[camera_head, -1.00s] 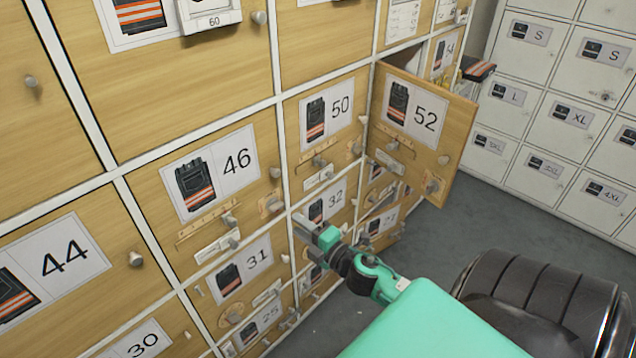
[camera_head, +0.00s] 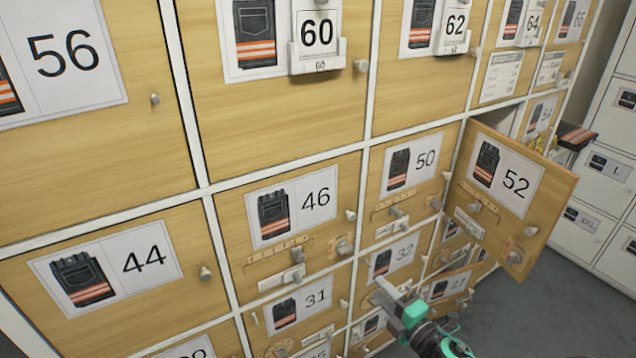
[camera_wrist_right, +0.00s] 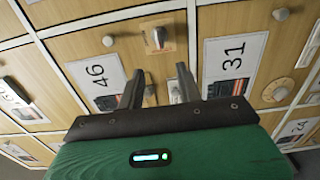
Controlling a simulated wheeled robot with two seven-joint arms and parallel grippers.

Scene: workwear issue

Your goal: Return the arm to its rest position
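My right gripper (camera_head: 408,278) is low in the head view, in front of the small lockers just below the door marked 32 (camera_head: 393,258). Its two fingers stand apart. In the right wrist view the open gripper (camera_wrist_right: 160,82) has nothing between its fingers and points at the locker fronts near the 46 label (camera_wrist_right: 97,84) and 31 label (camera_wrist_right: 233,62). Most of the right arm is outside the head view. My left gripper is not in view.
The wooden door marked 52 (camera_head: 522,215) stands open, sticking out to the right of my right gripper. A dark folded garment with an orange stripe (camera_head: 574,135) shows behind it. White lockers (camera_head: 612,180) stand at the right. Grey floor (camera_head: 560,300) is clear there.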

